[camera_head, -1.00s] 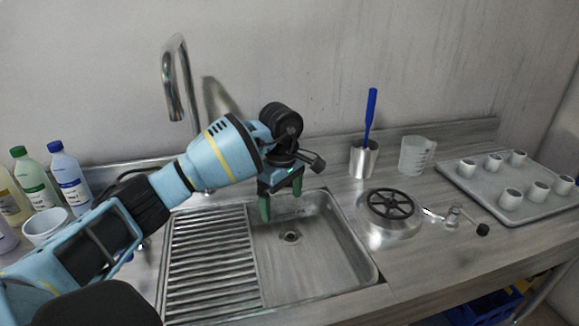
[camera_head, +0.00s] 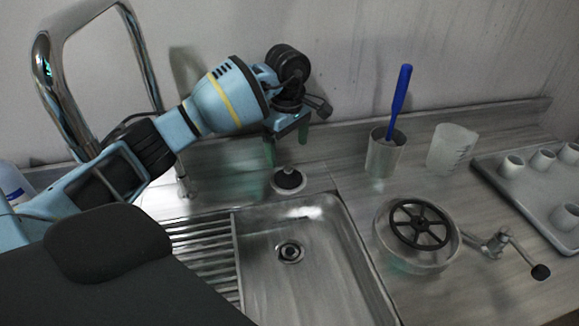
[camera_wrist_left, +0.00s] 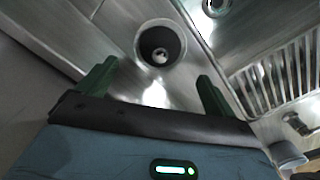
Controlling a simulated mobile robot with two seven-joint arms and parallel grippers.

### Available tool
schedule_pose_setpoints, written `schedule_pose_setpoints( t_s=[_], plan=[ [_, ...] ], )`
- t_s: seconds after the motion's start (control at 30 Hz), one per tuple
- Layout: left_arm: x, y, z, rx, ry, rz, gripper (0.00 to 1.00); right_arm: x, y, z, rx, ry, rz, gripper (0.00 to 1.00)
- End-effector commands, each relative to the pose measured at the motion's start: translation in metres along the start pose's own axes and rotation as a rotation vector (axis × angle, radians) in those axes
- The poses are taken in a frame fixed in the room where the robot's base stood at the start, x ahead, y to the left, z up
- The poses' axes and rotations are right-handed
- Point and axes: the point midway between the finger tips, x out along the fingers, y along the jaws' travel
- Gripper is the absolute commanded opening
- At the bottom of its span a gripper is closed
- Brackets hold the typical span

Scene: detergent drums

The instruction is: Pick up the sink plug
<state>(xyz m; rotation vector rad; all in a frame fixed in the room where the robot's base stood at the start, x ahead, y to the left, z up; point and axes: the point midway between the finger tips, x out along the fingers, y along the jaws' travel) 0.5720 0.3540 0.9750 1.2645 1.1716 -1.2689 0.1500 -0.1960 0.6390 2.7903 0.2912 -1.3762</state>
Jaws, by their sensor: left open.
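The sink plug (camera_head: 289,180) sits on the steel ledge behind the sink basin; it is round, dark on top with a pale rim. It also shows in the left wrist view (camera_wrist_left: 160,45), with a small pale knob in the middle. My left gripper (camera_head: 287,143) is open and empty, with green fingers pointing down, above and a little behind the plug in the head view. In the left wrist view my fingertips (camera_wrist_left: 156,76) frame the near side of the plug, apart from it. My right gripper is not in view.
The sink basin (camera_head: 322,273) with its drain (camera_head: 289,252) lies in front of the plug. A tall faucet (camera_head: 46,75) stands left. A metal cup (camera_head: 384,158) with a blue-handled tool, a clear beaker (camera_head: 452,150) and a wheel-topped drum (camera_head: 412,255) stand right.

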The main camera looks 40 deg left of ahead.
Motion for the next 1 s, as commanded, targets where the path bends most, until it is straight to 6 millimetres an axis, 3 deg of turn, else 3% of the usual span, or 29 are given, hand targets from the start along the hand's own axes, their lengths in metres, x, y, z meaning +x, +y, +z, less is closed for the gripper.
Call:
schedule_pose_setpoints(
  t_s=[0.2, 0.43, 0.67, 1.0],
  plan=[
    [0.002, 0.000, 0.000, 0.000, 0.000, -0.001, 0.92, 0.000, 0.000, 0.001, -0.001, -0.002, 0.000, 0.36],
    [0.023, 0.000, 0.000, 0.001, 0.000, -0.002, 0.92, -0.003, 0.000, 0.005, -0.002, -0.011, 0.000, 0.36],
    [0.030, 0.000, 0.001, 0.001, 0.000, -0.001, 0.92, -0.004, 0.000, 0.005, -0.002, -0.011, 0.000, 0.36],
    [0.073, 0.001, 0.001, -0.001, 0.000, 0.000, 0.92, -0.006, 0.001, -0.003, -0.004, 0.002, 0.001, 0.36]
  ],
)
